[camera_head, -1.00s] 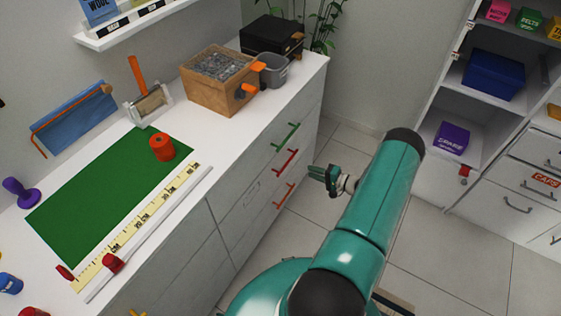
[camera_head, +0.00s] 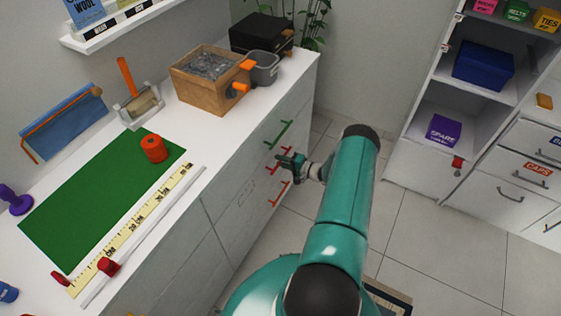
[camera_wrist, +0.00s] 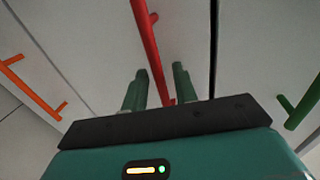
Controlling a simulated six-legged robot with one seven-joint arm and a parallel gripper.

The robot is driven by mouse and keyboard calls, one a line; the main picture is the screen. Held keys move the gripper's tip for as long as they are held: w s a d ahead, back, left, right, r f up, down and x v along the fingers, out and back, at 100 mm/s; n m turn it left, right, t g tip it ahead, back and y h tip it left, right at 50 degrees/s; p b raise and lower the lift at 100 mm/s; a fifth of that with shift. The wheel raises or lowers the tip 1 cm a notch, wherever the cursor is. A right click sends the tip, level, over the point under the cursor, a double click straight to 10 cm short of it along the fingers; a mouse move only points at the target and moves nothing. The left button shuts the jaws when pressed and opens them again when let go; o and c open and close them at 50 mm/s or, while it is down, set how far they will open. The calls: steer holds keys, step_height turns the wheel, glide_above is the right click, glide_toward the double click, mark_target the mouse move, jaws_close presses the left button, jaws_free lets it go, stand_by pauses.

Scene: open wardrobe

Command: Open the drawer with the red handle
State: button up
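The red handle (camera_wrist: 146,45) is a bar on a pale drawer front. In the wrist view it runs from the top edge down to the gap between my fingers. My gripper (camera_wrist: 162,78) is open, with its two green fingers apart on either side of the bar's lower part; I cannot tell whether the bar is within their reach in depth. In the head view my gripper (camera_head: 285,159) is close to the drawer fronts and covers part of the red handle (camera_head: 272,169). The red-handle drawer looks closed.
A green handle (camera_head: 279,134) is above and an orange-red handle (camera_head: 279,194) below the red one; both also show in the wrist view, green (camera_wrist: 303,104) at right and orange (camera_wrist: 30,88) at left. An open wardrobe (camera_head: 430,125) stands right. Tiled floor between is free.

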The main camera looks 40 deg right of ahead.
steer(key=shift+w+a+f, duration=0.1)
steer(key=shift+w+a, duration=0.1)
steer(key=shift+w, duration=0.2)
jaws_close()
steer(key=shift+s+d, duration=0.1)
steer(key=f+v, duration=0.2)
steer(key=v, duration=1.2)
steer(key=s+f+v, duration=0.1)
steer(key=f+v, duration=0.2)
steer(key=v, duration=1.1)
steer(key=shift+s+f, duration=0.2)
steer(key=shift+f, duration=0.05)
steer(key=shift+d, duration=0.2)
jaws_free()
